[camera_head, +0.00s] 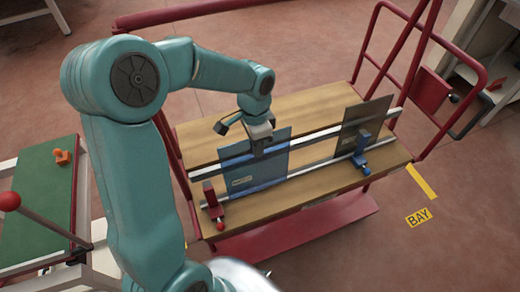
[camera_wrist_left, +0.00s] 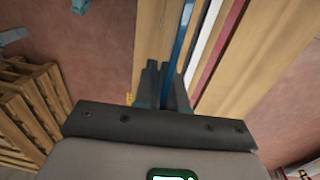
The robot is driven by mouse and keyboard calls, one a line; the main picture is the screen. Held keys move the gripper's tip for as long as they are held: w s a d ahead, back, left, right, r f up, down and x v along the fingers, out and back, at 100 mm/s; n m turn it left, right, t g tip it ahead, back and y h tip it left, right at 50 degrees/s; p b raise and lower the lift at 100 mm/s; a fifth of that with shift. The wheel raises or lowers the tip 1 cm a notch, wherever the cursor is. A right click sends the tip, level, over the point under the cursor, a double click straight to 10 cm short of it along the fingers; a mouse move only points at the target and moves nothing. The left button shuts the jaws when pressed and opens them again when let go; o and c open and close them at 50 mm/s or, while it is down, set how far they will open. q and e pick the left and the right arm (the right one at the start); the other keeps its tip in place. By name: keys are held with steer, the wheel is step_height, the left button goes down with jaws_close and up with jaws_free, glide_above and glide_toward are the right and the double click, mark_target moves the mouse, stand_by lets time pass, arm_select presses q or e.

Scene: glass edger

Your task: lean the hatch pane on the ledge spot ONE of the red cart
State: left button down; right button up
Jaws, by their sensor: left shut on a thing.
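The hatch pane, a blue-tinted sheet with a small pale label (camera_head: 262,172), stands nearly upright on the left part of the red cart's wooden deck (camera_head: 318,104), at the pale rail. My left gripper (camera_head: 261,150) is above it and shut on its top edge. In the left wrist view the pane (camera_wrist_left: 181,42) shows edge-on as a thin blue strip between the fingers (camera_wrist_left: 167,88). Whether its lower edge rests on the ledge (camera_head: 300,172) is not clear. The spot's number is not readable. My right gripper is not in view.
A dark pane (camera_head: 362,119) leans on the rail farther right, with a blue clamp (camera_head: 361,150) before it. A red clamp (camera_head: 212,204) stands at the ledge's left end. A green-topped table (camera_head: 40,190) is at left; a wooden pallet (camera_wrist_left: 28,105) shows in the wrist view.

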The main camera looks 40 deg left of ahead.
arm_select(q)
steer(key=w+a+f+b, duration=0.2)
steer(key=a+f+b, duration=0.1)
steer(key=a+f, duration=0.1)
steer(key=shift+a+f, duration=0.15)
steer(key=shift+f, duration=0.7)
steer(key=shift+w+f+b, duration=0.1)
steer(key=shift+f+b, duration=0.25)
steer(key=shift+f, duration=0.2)
stand_by(0.9)
steer(key=c, duration=1.1)
jaws_free()
steer(key=r, duration=1.1)
steer(key=a+r+p, duration=0.1)
steer(key=r, duration=0.4)
steer(key=shift+w+r, duration=0.2)
steer(key=shift+w, duration=0.05)
